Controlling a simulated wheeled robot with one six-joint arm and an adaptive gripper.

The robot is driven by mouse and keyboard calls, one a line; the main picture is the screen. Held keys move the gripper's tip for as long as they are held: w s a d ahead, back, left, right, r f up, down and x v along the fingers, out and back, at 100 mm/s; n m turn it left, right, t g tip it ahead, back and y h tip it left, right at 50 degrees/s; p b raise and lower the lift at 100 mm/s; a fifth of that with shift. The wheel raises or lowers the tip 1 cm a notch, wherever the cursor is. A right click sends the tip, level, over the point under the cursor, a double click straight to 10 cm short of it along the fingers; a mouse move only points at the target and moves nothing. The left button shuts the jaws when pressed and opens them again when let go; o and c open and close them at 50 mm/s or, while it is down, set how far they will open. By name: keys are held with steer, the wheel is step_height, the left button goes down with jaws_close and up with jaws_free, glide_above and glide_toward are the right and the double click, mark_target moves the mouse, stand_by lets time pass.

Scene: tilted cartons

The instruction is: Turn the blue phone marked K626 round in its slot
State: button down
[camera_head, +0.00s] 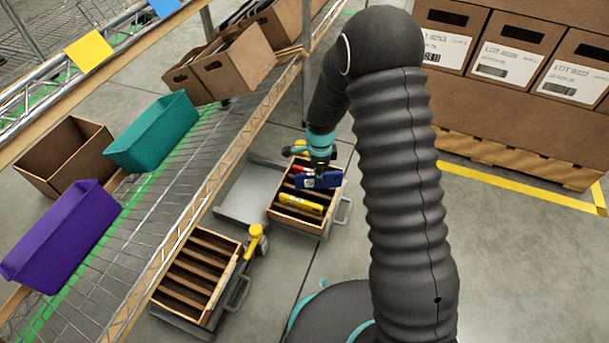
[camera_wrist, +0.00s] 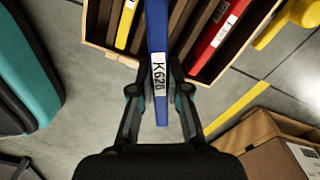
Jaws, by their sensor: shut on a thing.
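The blue phone (camera_wrist: 158,40) has a white label reading K626, seen in the wrist view. My gripper (camera_wrist: 160,90) is shut on it, one finger on each side. In the head view the blue phone (camera_head: 318,180) is at my gripper (camera_head: 320,166), over the slotted wooden crate (camera_head: 276,213). In the wrist view the crate (camera_wrist: 112,54) lies behind the phone. Whether the phone's far end is inside a slot or above it is hidden.
The crate also holds a yellow phone (camera_head: 300,202) and a red phone (camera_wrist: 216,34). A second slotted crate (camera_head: 238,262) stands front left, beside a yellow-headed handle (camera_head: 256,240). The wire shelf (camera_head: 170,215) with bins runs along the left.

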mark_target(305, 186)
steer(key=a+m, duration=0.2)
steer(key=a+f+m, duration=0.1)
steer(key=a+m, duration=0.1)
steer(key=m, duration=0.1)
steer(key=shift+w+f, duration=0.1)
steer(key=shift+w, duration=0.1)
steer(key=shift+f, duration=0.15)
steer(key=shift+f+b, duration=1.7)
steer(key=shift+f, duration=1.95)
steer(key=shift+f, duration=0.25)
steer(key=c, duration=1.1)
jaws_free()
